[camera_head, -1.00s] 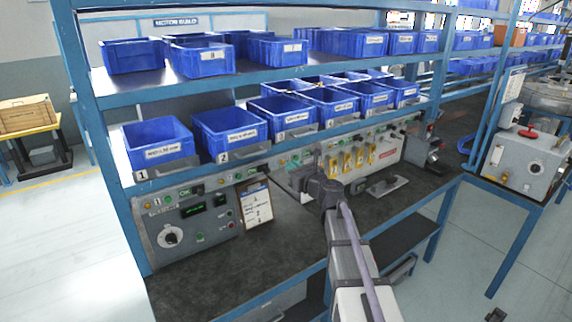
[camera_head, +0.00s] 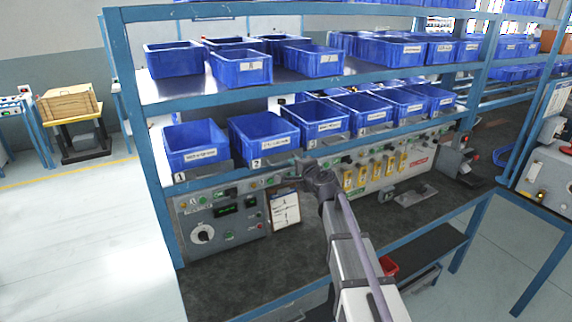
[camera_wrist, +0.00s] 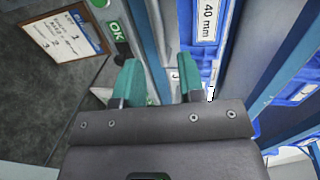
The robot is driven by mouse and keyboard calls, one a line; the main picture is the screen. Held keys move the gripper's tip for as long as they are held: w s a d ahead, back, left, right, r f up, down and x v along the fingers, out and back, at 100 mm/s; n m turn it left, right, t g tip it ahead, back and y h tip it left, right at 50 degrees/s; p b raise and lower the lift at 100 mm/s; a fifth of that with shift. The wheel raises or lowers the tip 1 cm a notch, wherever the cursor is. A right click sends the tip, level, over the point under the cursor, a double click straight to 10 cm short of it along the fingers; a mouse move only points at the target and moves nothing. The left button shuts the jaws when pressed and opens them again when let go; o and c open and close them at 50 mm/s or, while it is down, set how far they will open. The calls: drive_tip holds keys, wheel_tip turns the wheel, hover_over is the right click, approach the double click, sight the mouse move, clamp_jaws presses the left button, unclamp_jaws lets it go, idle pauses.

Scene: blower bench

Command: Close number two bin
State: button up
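The number two bin (camera_head: 268,142) is a blue open-topped bin with a white label. It stands on the lower shelf, second from the left, above a grey plate marked 2. From this angle I cannot tell how far it sticks out. My gripper (camera_head: 297,168) is in front of the shelf edge, just below and right of that bin's front. In the wrist view my gripper (camera_wrist: 160,82) has its two green fingers apart with nothing between them. Beyond the fingers a blue bin front (camera_wrist: 207,30) labelled "40 mm" shows, partly cut off.
Number one bin (camera_head: 195,146) stands to the left and number three bin (camera_head: 318,124) to the right. More blue bins fill the upper shelf. A clipboard (camera_head: 285,209) leans by the control panel (camera_head: 220,222). The dark benchtop (camera_head: 250,268) below is mostly clear.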

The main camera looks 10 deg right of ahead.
sight(286, 162)
drive_tip(key=b+x, duration=0.1)
drive_tip(key=x, duration=0.6)
drive_tip(key=shift+w+f, duration=0.1)
clamp_jaws()
